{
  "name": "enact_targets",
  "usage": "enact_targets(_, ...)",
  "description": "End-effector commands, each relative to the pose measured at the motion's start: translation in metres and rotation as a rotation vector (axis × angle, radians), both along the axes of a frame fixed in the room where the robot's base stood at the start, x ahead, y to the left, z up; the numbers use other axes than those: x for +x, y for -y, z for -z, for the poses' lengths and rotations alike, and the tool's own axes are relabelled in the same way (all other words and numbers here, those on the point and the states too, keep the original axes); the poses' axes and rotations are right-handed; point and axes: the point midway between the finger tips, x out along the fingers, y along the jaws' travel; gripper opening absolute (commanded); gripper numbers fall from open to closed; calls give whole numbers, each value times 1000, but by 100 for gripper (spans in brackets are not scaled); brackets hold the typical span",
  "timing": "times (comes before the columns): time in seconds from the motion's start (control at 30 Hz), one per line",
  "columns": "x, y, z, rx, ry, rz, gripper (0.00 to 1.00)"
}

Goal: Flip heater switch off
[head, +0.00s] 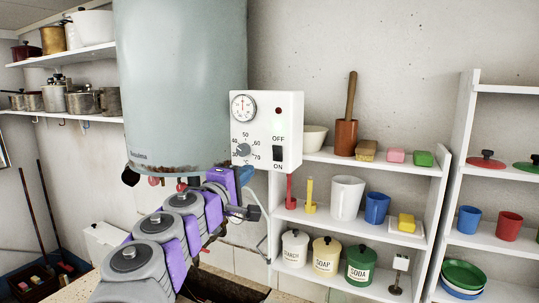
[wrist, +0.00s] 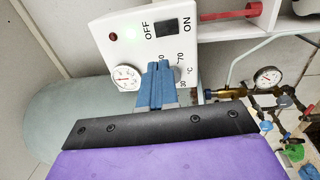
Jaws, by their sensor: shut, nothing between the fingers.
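The white heater control box (head: 266,132) hangs in front of the pale green tank (head: 185,80). It carries a round gauge (head: 243,107), a knob (head: 243,150), a red lamp (head: 278,110) and a black rocker switch (head: 278,153) between OFF above and ON below. I cannot tell which side of the switch is pressed. In the wrist view the box is turned, with the switch (wrist: 166,27) at the top. My gripper (wrist: 158,66) is shut and empty there, its blue fingers overlapping the knob area, apart from the switch in the picture. In the head view my arm's end is below the box.
Right of the box, white shelves (head: 375,163) hold a bowl, a brown mortar, soaps, cups and labelled canisters. Brass piping with a pressure gauge (wrist: 268,77) runs at the right of the wrist view. The wall around the box's upper right is clear.

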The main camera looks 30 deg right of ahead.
Motion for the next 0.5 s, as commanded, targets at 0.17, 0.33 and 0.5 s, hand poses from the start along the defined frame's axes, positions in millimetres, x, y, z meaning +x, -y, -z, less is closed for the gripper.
enact_targets(0.17,8,18,-2,2,0,6,0)
enact_targets(0.33,22,37,-6,-1,1,4,0)
enact_targets(0.5,35,58,-8,0,0,5,0)
